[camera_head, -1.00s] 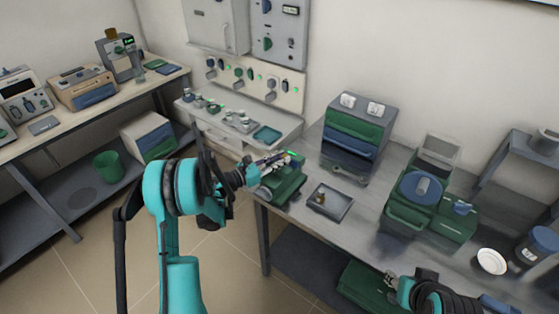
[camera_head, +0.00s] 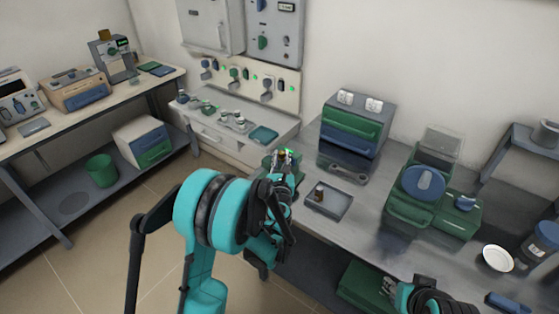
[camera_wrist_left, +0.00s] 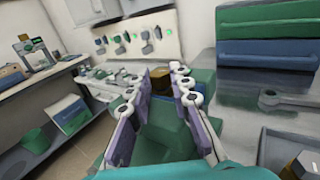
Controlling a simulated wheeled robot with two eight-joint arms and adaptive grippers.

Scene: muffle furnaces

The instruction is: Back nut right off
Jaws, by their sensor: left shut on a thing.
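My left gripper (camera_head: 285,162) is over the green vise-like block (camera_head: 268,160) at the table's near left corner. In the left wrist view its two purple-grey fingers (camera_wrist_left: 160,85) are closed on a small brass-brown piece, seemingly the nut (camera_wrist_left: 161,82), above the green block (camera_wrist_left: 166,128). The fingers and arm hide most of the block, and the threads cannot be made out. My right gripper (camera_head: 388,285) is low at the table's front edge, small and partly cut off by its arm.
A grey tray (camera_head: 341,205) holding a small brown piece (camera_head: 318,192) lies to the right. A wrench (camera_head: 345,171) lies behind it, before the green-and-blue drawer box (camera_head: 352,130). A green machine (camera_head: 405,207) stands further right. Bare tabletop (camera_head: 375,225) lies between.

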